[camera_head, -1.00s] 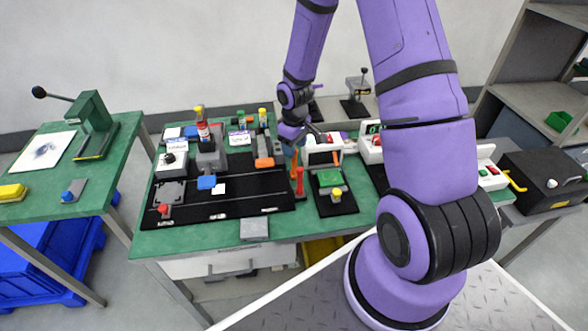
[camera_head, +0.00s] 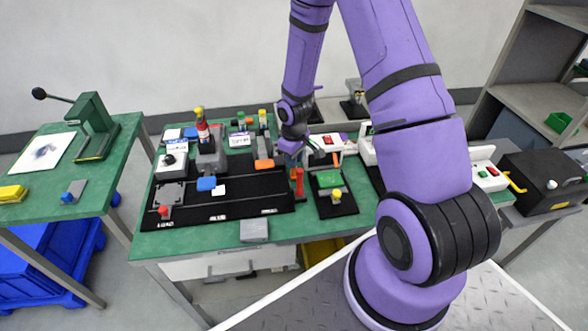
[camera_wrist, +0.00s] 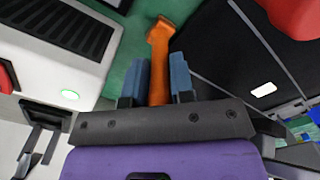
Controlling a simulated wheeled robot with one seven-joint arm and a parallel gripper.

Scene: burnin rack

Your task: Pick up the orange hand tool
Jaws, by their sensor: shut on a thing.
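The orange hand tool (camera_wrist: 160,44) shows in the wrist view as a long orange handle with a wider far end. It stands between the two blue-grey fingers of my gripper (camera_wrist: 161,80), which are shut on it. The gripper body hides the near end of the tool. In the head view my gripper (camera_head: 290,149) is low over the middle of the green table, beside the black board. The tool cannot be clearly made out there.
A red upright piece (camera_head: 298,182) stands close below my gripper in the head view. A green-topped fixture (camera_head: 329,180) is to its right. The black board (camera_head: 250,190) with several parts is to the left. A white box with a green light (camera_wrist: 58,70) is close in the wrist view.

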